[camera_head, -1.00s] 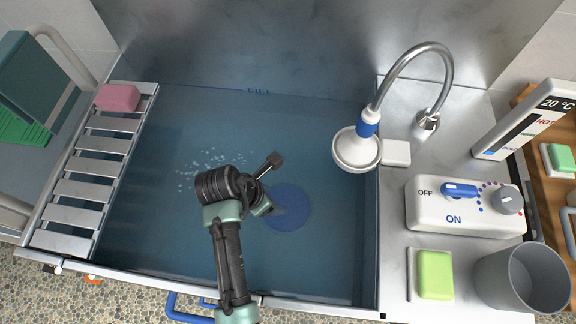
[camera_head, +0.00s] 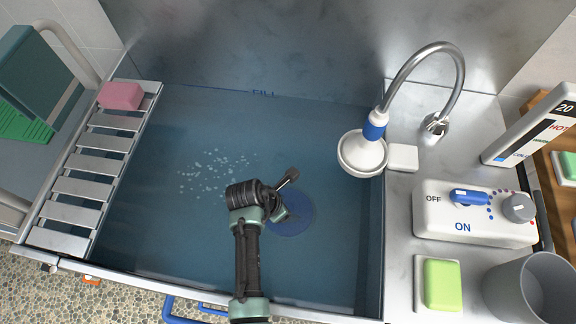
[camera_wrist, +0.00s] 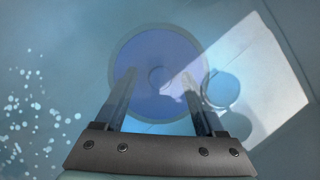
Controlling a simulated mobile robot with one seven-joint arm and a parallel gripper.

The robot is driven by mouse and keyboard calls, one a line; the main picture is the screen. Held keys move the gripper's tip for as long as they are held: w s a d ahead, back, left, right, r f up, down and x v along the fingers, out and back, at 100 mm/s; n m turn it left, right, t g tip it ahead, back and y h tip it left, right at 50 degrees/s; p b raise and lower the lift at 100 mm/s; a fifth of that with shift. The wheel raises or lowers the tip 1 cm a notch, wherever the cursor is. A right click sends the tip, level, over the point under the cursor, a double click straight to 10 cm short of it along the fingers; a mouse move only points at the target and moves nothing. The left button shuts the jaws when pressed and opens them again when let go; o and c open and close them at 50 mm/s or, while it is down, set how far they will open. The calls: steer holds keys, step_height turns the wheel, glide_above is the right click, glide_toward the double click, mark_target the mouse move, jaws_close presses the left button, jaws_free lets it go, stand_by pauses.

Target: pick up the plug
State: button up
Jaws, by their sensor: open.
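The plug is a round blue disc (camera_head: 290,213) lying low in the water-filled basin (camera_head: 130,235). In the wrist view the blue disc (camera_wrist: 157,50) shows a darker round knob at its middle. My gripper (camera_wrist: 158,92) is open, its two fingers apart on either side of the knob in that view, with nothing between them. In the head view my gripper (camera_head: 282,205) is over the left part of the disc and hides some of it. I cannot tell how far the fingertips are above the disc.
A slatted rack (camera_head: 82,163) with pink soap (camera_head: 121,96) lines the basin's left side. A shower head (camera_head: 362,153) hangs over the right edge. A control box (camera_head: 475,212), green soap (camera_head: 441,285) and a grey cup (camera_head: 530,288) stand on the right. White bubbles (camera_head: 215,168) float left of my gripper.

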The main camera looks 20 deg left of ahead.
jaws_close()
stand_by(0.3)
